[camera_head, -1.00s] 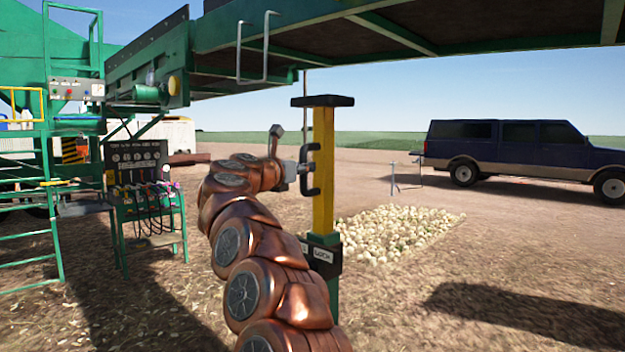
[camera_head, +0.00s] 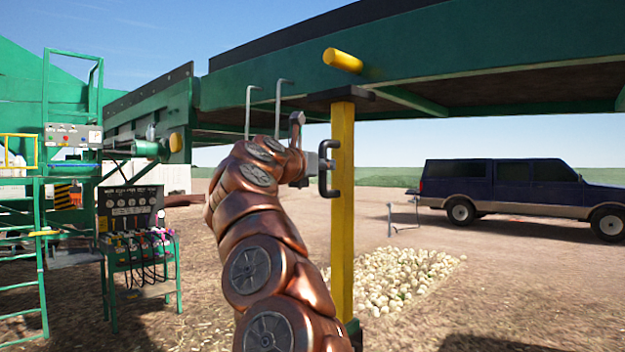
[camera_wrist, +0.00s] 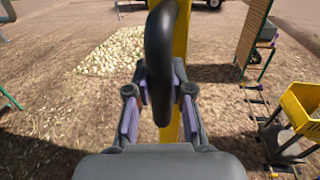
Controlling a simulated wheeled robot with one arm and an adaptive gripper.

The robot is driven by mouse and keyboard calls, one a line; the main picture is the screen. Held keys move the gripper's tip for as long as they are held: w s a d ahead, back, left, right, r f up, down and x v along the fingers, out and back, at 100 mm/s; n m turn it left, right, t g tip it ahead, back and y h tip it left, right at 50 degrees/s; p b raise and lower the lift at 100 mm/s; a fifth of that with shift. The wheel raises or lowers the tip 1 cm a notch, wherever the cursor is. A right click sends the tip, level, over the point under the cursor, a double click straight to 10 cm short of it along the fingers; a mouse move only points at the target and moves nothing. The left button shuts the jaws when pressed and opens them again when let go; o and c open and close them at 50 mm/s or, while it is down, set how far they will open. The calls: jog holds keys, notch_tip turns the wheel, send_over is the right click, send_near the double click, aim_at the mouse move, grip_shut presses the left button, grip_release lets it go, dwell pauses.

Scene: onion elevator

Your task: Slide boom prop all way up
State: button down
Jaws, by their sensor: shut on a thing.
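The boom prop (camera_head: 342,205) is a yellow upright post with a black crossbar (camera_head: 341,95) on top and a black handle (camera_head: 328,168) on its left side. The crossbar is just under the green boom (camera_head: 460,50); I cannot tell if they touch. My gripper (camera_head: 312,165) is shut on the handle. In the wrist view, the black handle (camera_wrist: 160,60) stands between the purple-padded fingers of my gripper (camera_wrist: 158,95), with the yellow post (camera_wrist: 182,40) behind it. The lower end of the post is mostly hidden by my arm.
A pile of onions (camera_head: 400,280) lies on the ground behind the prop. A dark blue vehicle (camera_head: 520,190) is parked at the right. A control stand with levers (camera_head: 130,225) and green railings (camera_head: 42,280) are at the left. A yellow crate (camera_wrist: 300,105) shows in the wrist view.

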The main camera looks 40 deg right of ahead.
jog(key=shift+a+r+p, duration=0.1)
jog(key=shift+r+p, duration=0.35)
jog(key=shift+r, duration=0.9)
jog(key=shift+s, duration=0.1)
jog(key=c, duration=1)
grip_release()
jog(key=shift+f, duration=0.15)
jog(key=shift+a, duration=0.1)
jog(key=shift+a+f, duration=0.1)
jog(key=shift+a, duration=0.1)
jog(key=v, duration=1.1)
jog(key=shift+a, duration=0.2)
